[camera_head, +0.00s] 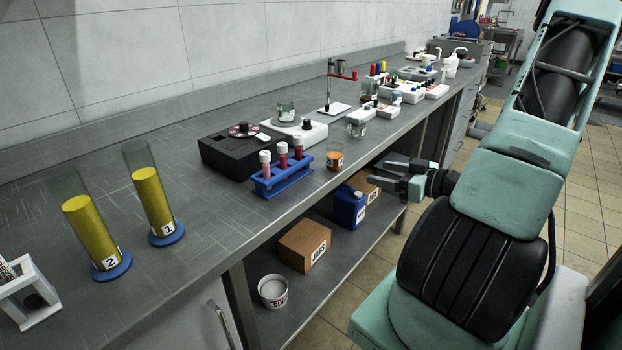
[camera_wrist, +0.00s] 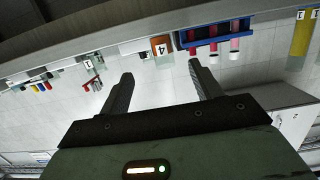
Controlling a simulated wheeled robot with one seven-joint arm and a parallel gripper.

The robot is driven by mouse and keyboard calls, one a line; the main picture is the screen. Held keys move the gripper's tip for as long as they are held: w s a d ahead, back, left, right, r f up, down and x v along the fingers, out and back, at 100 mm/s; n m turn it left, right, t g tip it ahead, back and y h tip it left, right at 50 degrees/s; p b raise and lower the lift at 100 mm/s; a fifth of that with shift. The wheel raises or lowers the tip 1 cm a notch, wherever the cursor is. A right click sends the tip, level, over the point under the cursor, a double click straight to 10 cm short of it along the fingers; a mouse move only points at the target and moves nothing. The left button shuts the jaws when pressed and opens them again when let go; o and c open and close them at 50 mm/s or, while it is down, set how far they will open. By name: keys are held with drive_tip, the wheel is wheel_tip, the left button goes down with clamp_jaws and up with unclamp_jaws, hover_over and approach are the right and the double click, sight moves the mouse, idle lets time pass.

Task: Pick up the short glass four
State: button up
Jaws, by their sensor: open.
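The short glass four (camera_head: 335,160) is a small clear glass with orange contents, standing upright on the grey bench near its front edge. In the wrist view, which looks upside down, the glass (camera_wrist: 162,48) shows its white label with a 4, between and beyond the fingertips. My gripper (camera_head: 379,171) is open and empty. It is in front of the bench edge, to the right of the glass and apart from it. Both fingers of my gripper (camera_wrist: 160,72) show in the wrist view with nothing between them.
A blue rack (camera_head: 282,180) with red-filled tubes stands left of the glass. Another short glass (camera_head: 356,128) stands behind it to the right. A black box (camera_head: 232,152) and two yellow-filled cylinders (camera_head: 155,205) are further left. Below, a shelf holds a blue bottle (camera_head: 350,208) and boxes.

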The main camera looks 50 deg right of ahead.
approach(329, 158)
drive_tip(key=w+f, duration=0.1)
drive_tip(key=w, duration=0.1)
drive_tip(key=w+d+f, duration=0.1)
drive_tip(key=w, duration=0.1)
drive_tip(key=w+f, duration=0.1)
drive_tip(key=w, duration=0.1)
drive_tip(key=shift+d, duration=0.15)
drive_tip(key=shift+w+p, duration=0.65)
drive_tip(key=shift+w, duration=2.1)
drive_tip(key=c, duration=1.2)
drive_tip(key=shift+o, duration=0.2)
wheel_tip(329, 158, up, 10)
drive_tip(key=shift+p, duration=0.4)
